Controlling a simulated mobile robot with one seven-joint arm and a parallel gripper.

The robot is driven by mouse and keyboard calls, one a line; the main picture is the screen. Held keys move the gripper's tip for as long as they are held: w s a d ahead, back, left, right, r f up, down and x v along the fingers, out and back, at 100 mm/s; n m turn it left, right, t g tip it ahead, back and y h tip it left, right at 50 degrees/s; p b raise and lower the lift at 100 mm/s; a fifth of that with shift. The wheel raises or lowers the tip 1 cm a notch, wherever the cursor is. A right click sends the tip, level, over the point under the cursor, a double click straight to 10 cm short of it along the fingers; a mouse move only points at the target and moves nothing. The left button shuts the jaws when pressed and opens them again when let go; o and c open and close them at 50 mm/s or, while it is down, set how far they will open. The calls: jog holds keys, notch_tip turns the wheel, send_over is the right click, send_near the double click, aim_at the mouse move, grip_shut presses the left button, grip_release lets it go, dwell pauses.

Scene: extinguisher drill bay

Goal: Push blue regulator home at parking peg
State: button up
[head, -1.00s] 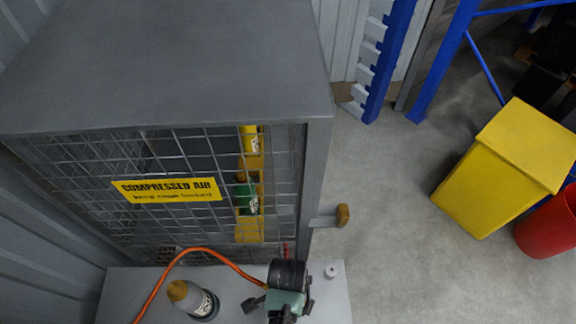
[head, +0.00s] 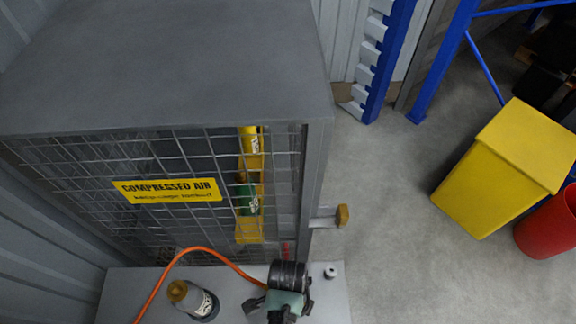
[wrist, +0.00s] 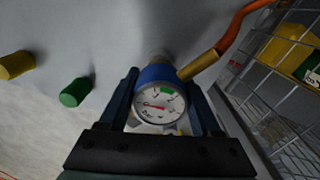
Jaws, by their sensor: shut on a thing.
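The blue regulator (wrist: 158,75), with a white round gauge and a brass fitting, sits between the fingers of my gripper (wrist: 161,88) in the wrist view. My gripper is shut on it. An orange hose (wrist: 238,28) runs from the brass fitting to the upper right. A rounded grey-brown end shows just behind the regulator; I cannot tell whether it is the parking peg or how far the regulator is seated. In the head view my arm's end is at the bottom, over the grey bench (head: 235,312), and hides the regulator.
The mesh cage (head: 90,205) with a yellow sign stands behind the bench. Yellow (wrist: 17,65) and green (wrist: 75,92) cylinders show at left in the wrist view. Open floor lies right of the bench.

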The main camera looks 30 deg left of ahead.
jog(key=shift+f+b, duration=0.35)
jog(key=shift+f, duration=0.2)
jog(key=o, duration=1.5)
notch_tip(320, 180, up, 13)
jog(key=shift+r, duration=0.1)
